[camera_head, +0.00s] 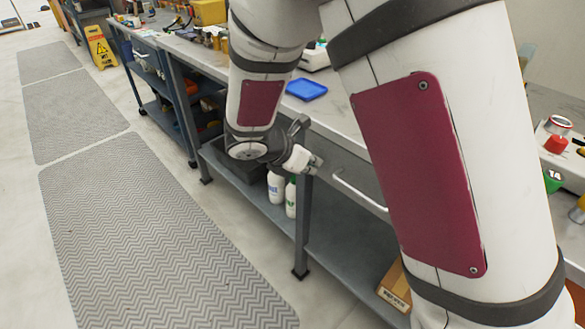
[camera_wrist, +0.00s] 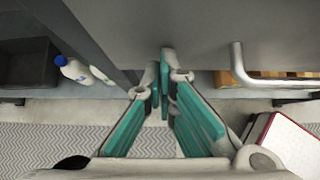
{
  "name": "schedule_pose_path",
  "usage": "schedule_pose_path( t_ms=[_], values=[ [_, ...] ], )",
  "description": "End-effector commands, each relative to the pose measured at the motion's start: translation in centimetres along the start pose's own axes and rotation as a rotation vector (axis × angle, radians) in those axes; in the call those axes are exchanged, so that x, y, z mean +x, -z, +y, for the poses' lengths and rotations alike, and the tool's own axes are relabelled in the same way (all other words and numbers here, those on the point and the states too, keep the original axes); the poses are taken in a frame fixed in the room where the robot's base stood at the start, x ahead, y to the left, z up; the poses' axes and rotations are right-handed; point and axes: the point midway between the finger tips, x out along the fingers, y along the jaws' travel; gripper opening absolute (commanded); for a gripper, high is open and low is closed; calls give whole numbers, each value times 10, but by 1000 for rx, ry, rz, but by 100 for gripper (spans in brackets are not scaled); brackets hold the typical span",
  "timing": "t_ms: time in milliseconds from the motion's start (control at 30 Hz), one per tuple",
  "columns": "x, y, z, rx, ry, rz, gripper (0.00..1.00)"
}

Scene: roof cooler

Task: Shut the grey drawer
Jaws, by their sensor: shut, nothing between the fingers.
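The grey drawer (camera_head: 339,161) is under the worktop, with a pale bar handle (camera_head: 360,192) on its front. My arm hides its right part in the head view, and I cannot tell how far it stands out. In the wrist view the grey drawer front (camera_wrist: 205,32) fills the top, and the bar handle (camera_wrist: 242,68) is to the right of my fingers. My gripper (camera_head: 314,165) is by the left end of the drawer front. In the wrist view my gripper (camera_wrist: 164,66) has its teal-padded fingers shut and empty, apart from the handle. Contact with the front is unclear.
A bench leg (camera_head: 302,225) stands below my gripper. White bottles (camera_head: 276,186) and a dark bin (camera_head: 232,158) are on the lower shelf. A blue tray (camera_head: 307,89) lies on the worktop. The matted floor (camera_head: 150,220) to the left is clear.

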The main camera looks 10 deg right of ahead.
Motion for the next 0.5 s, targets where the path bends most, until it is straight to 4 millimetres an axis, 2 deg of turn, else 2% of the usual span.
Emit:
schedule_pose_path(
  t_ms=[200, 500],
  values=[
    [13, -13, 0, 1, 0, 1, 0],
    [17, -18, 0, 1, 0, -2, 0]
  ],
)
